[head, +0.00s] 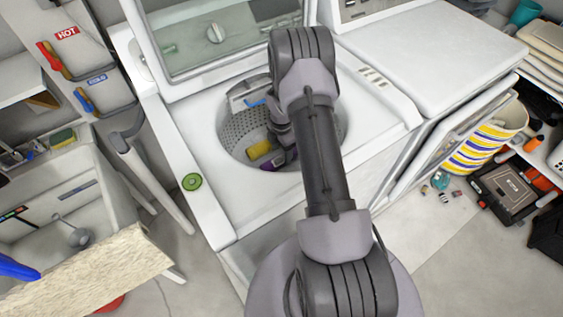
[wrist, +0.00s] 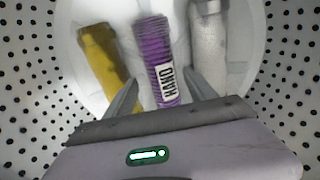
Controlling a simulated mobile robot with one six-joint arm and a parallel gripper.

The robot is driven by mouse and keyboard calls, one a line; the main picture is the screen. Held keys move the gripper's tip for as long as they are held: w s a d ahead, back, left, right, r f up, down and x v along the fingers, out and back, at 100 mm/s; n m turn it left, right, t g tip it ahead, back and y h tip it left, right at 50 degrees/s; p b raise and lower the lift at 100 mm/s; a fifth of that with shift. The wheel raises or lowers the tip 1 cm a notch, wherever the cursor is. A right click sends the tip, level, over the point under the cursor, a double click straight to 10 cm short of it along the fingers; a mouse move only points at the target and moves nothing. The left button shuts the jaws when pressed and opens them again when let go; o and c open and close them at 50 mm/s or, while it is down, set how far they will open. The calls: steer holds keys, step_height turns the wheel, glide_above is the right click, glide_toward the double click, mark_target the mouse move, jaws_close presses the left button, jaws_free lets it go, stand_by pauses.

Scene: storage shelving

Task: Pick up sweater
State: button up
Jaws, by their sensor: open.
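No spread-out sweater shows. Inside the washer drum, a purple ribbed roll-like item (wrist: 155,50) with a white label lies between the fingers of my gripper (wrist: 162,80) in the wrist view. I cannot tell for sure whether it is the sweater. My gripper is open, with one finger on each side of the purple item's lower part. Contact cannot be told. In the head view my arm reaches down into the drum, and a bit of purple (head: 270,167) shows by the gripper.
A yellow item (wrist: 103,60) lies left of the purple one and a whitish item (wrist: 208,50) right of it. The perforated drum wall (wrist: 30,90) surrounds my gripper closely. The washer lid (head: 215,45) stands open. A sink (head: 50,190) is at left.

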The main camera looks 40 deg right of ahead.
mark_target(282, 156)
step_height(282, 156, down, 4)
steer(key=shift+d+r+b, duration=0.1)
steer(key=shift+r+b, duration=0.05)
steer(key=shift+b, duration=0.45)
steer(key=shift+r, duration=0.15)
jaws_close()
